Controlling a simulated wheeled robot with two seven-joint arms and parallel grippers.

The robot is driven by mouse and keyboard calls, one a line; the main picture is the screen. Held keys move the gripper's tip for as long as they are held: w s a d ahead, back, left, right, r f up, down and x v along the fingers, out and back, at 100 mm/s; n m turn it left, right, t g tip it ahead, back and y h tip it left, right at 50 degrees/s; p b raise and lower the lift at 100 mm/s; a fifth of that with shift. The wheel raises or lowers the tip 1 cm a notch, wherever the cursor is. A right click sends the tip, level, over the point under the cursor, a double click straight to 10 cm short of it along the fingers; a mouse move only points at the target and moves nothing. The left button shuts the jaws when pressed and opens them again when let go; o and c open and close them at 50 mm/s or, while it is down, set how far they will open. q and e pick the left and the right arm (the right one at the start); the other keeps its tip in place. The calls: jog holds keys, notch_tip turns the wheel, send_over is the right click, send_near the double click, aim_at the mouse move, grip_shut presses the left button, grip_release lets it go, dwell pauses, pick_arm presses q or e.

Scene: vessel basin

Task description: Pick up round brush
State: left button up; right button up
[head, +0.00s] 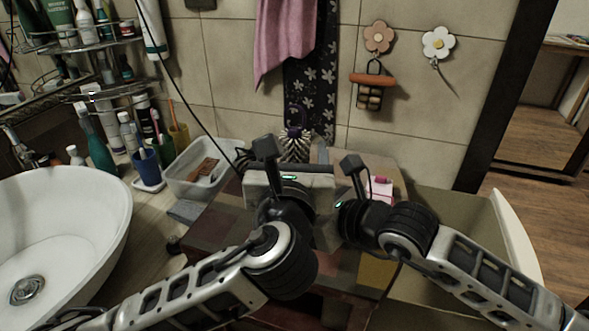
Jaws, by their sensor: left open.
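What looks like the round brush (296,146), with pale and dark spiky bristles, stands near the wall just beyond my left gripper. Its lower part is hidden behind that gripper. My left gripper (290,184) is open and reaches over the wooden cabinet top. Its fingers are mostly hidden by its own body, so I cannot tell whether they touch the brush. My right gripper (332,215) is close beside the left one, on its right. Its jaws are hidden.
A clear bin (190,168) with a brown item and a blue cup (147,165) stand left of my grippers. The white basin (60,225) is at the left. Pink items (381,187) lie at the right. A dark cable hangs close to my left gripper.

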pick_arm(q)
jog(key=shift+w, duration=0.2)
jog(key=c, duration=1.4)
jog(key=shift+o, duration=0.2)
notch_tip(320, 180, up, 10)
jog(key=shift+r, duration=0.1)
pick_arm(e)
jog(key=o, duration=1.1)
jog(key=shift+c, duration=0.2)
jog(key=shift+d, duration=0.1)
